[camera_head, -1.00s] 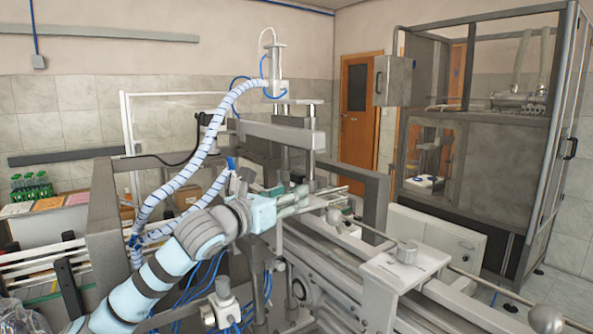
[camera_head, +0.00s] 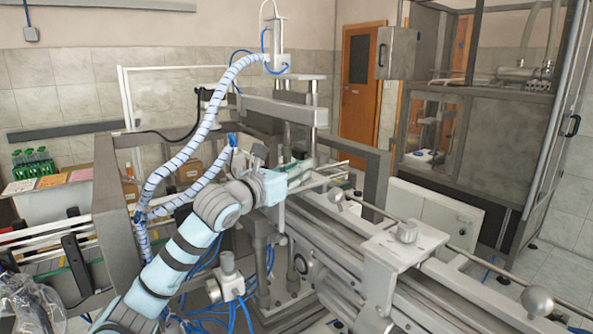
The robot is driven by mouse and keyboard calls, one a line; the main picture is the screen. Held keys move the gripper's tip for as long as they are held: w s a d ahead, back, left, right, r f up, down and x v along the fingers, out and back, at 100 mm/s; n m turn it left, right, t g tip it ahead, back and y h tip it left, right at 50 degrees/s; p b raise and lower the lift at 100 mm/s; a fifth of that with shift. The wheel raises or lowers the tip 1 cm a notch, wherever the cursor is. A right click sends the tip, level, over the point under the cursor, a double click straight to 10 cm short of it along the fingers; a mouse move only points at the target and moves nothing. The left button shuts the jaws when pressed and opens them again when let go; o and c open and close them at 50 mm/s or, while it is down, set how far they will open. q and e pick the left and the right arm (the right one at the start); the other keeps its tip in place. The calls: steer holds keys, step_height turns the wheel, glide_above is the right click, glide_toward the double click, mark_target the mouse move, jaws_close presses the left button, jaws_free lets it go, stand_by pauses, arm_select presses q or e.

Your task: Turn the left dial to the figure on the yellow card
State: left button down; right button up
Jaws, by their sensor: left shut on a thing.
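My left gripper (camera_head: 302,173) reaches in from the lower left to the middle of the machine. Its fingers are shut on the left dial, which they hide almost wholly; its setting cannot be read. Another grey dial (camera_head: 404,231) stands on a white plate (camera_head: 385,252) further right, clear of the gripper. Several coloured cards lie at the far left; the leftmost looks pale yellow (camera_head: 20,187), beside an orange one (camera_head: 50,181) and a pinkish one (camera_head: 80,175). Their figures are too small to read. My right gripper is not in view.
Metal rails (camera_head: 345,235) and a rod with round knobs (camera_head: 537,299) run to the lower right. A ribbed hose (camera_head: 172,160) and a grey frame (camera_head: 110,220) stand close to my left arm.

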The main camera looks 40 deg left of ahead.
arm_select(q)
steer(key=m+h, duration=0.2)
steer(key=shift+r+h, duration=0.1)
steer(key=shift+h, duration=0.3)
steer(key=m+h, duration=0.2)
steer(key=h, duration=0.1)
steer(key=shift+r+g+p, duration=0.1)
steer(key=shift+g+p, duration=0.3)
steer(key=shift+m+g+h, duration=0.7)
steer(key=shift+m+h, duration=0.4)
steer(key=shift+h, duration=0.5)
steer(key=c, duration=1.3)
jaws_free()
steer(key=shift+d+f, duration=0.1)
steer(key=shift+f, duration=0.1)
steer(key=shift+c, duration=0.2)
